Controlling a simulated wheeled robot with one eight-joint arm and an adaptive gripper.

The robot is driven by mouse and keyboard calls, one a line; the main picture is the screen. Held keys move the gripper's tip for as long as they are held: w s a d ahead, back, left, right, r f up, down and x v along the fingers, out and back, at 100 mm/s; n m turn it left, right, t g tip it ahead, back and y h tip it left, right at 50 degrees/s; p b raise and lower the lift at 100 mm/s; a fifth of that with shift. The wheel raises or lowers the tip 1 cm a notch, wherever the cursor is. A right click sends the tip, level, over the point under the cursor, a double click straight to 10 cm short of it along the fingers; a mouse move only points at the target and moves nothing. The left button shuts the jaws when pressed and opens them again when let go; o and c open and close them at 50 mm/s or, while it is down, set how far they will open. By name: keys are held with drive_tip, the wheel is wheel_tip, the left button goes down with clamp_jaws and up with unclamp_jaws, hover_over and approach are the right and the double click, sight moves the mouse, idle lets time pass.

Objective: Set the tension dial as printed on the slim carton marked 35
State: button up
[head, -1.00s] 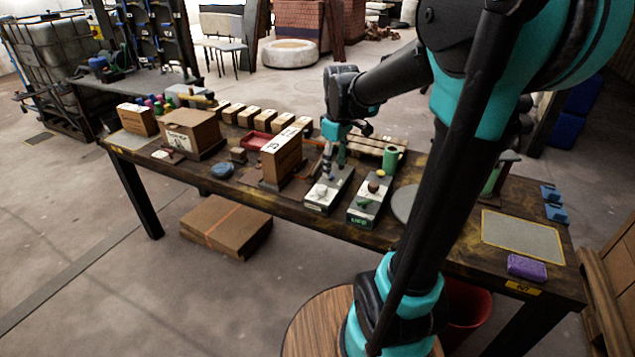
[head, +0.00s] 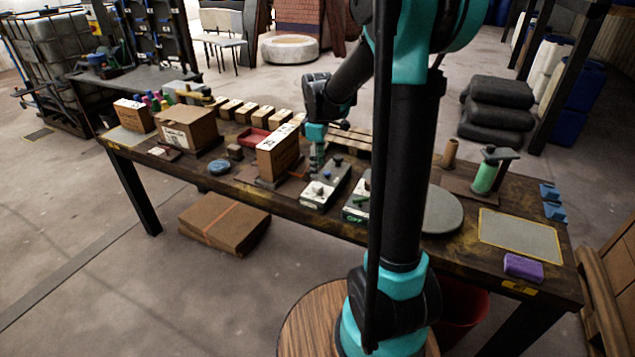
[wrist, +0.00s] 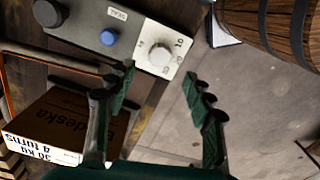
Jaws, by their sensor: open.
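A grey control box (head: 325,184) stands on the table, with a dark blue button (wrist: 109,38) and a white dial (wrist: 160,54) on a white numbered plate. My gripper (wrist: 160,84) is open and empty, fingers pointing toward the dial, which lies just beyond the fingertips. In the head view my gripper (head: 317,158) is above the box's far end. A brown carton (wrist: 62,130) next to it has a white label that seems to read "30 kg" and "4 turns". It is the upright carton (head: 280,158) in the head view. I cannot read a 35 on any carton.
A second control box (head: 356,205) stands to the right, partly hidden by my arm. Several small cartons line the back. A grey disc (head: 443,210) and mat (head: 520,236) lie right.

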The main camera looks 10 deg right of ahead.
sight(318, 185)
wheel_tip(318, 185, down, 7)
idle(0.3)
drive_tip(key=c, duration=1.2)
drive_tip(key=shift+o, duration=0.2)
drive_tip(key=shift+m, duration=0.3)
drive_tip(key=m, duration=0.9)
drive_tip(key=shift+m, duration=0.3)
